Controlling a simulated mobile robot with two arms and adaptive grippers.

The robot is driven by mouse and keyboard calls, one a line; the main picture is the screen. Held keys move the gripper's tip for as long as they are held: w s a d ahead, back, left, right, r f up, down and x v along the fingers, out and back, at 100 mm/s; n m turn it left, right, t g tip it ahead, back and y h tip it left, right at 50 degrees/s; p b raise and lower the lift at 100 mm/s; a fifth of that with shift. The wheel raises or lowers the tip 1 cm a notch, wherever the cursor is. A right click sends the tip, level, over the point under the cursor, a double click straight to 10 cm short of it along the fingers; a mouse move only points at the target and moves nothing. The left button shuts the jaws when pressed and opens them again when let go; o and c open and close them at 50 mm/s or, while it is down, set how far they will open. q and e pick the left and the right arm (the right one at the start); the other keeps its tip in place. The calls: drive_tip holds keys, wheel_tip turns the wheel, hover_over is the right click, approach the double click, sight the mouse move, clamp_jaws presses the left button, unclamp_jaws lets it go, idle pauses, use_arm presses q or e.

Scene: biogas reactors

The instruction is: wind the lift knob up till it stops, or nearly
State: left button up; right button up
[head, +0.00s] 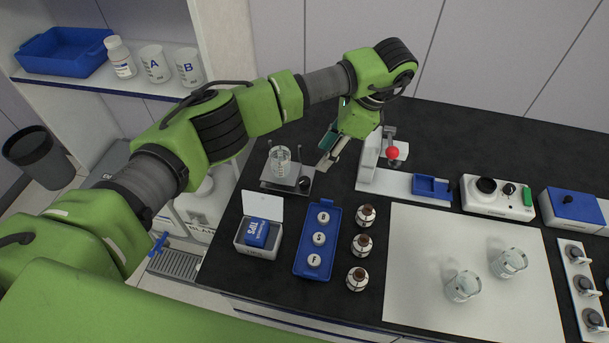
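The lift knob (304,184) is a small dark knob at the right front of a low grey lift stand (271,184). A glass beaker (280,161) stands on the stand, between thin upright rods. My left gripper (326,157) points down and to the left, a little to the right of and above the knob in the picture. It appears apart from the knob. Its fingers show from the side and overlap, so how far they are open is unclear. My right gripper is not in view.
A red-balled lever device (392,153) stands close right of my gripper. In front are an open white box (254,243), a blue tray (299,262) with white-capped items, and several brown bottles (362,244). A white mat (420,295) holds two glass beakers (463,286).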

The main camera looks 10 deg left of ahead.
sight(305, 180)
use_arm(q)
drive_tip(key=p+x, duration=0.3)
drive_tip(key=x, duration=0.7)
drive_tip(key=shift+a+f, duration=0.2)
drive_tip(key=shift+f, duration=0.45)
clamp_jaws()
